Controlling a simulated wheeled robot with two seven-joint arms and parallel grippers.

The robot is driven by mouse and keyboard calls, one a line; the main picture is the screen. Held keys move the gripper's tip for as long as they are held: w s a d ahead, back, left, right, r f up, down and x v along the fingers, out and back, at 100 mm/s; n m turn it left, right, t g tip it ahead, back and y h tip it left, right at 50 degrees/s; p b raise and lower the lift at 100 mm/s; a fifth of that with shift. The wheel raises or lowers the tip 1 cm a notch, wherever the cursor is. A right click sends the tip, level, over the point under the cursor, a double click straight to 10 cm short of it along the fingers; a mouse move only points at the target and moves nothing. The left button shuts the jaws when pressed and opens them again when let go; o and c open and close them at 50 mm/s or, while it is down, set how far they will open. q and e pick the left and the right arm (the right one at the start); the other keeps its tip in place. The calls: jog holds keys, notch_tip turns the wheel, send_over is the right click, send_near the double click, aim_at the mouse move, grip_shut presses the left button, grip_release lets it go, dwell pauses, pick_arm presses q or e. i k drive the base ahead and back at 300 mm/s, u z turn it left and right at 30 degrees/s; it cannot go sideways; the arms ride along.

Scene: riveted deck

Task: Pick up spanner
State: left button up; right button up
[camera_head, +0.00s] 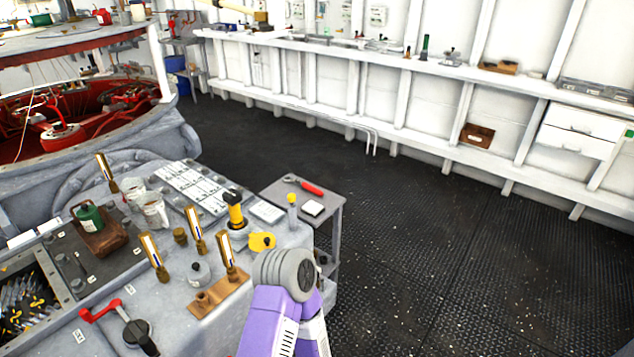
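A spanner (310,187) with a red handle lies flat on the top of a small grey side table (327,207). Its metal head points to the left. Nothing of mine touches it. A purple and grey arm link of mine rises from the bottom of the picture, nearer to me than the table. Neither gripper can be seen, so their fingers and anything in them are hidden.
A small white-topped item (312,208) lies in front of the spanner. The grey console (185,270) with levers and upright gauges adjoins the table on the left. Dark deck (430,260) is open to the right. A long shelf (400,62) lines the back wall.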

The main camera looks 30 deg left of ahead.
aim_at(305, 185)
jog(key=i, duration=3.35)
jog(key=u, duration=3.85)
